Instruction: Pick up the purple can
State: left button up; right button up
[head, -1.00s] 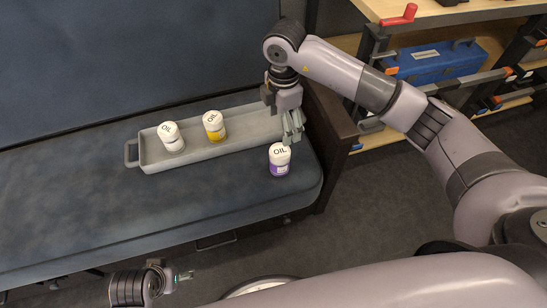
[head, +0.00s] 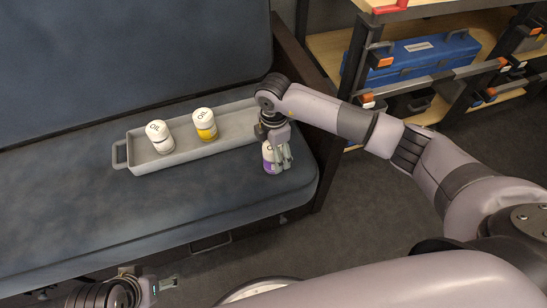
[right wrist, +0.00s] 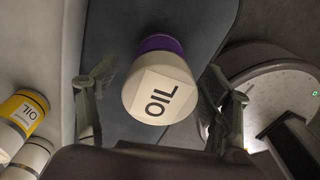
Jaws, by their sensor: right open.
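The purple can (head: 269,166) stands upright on the seat of the dark blue sofa, in front of the tray's right end. It has a white lid marked OIL, and in the right wrist view the can (right wrist: 160,88) lies between my fingers. My right gripper (head: 281,157) is open and lowered around the can, with a finger on each side. In the right wrist view gaps show between the can and both fingers of the gripper (right wrist: 162,105). My left gripper (head: 168,284) is at the bottom left, low in front of the sofa; its fingers are too small to judge.
A grey tray (head: 180,150) on the sofa holds a white can (head: 160,137) and a yellow can (head: 204,124). The sofa's dark armrest (head: 322,150) rises just right of my right gripper. A shelf with a blue toolbox (head: 425,58) stands behind right.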

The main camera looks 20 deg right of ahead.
jog(key=shift+f, duration=0.95)
jog(key=shift+r, duration=0.1)
jog(key=c, duration=1.5)
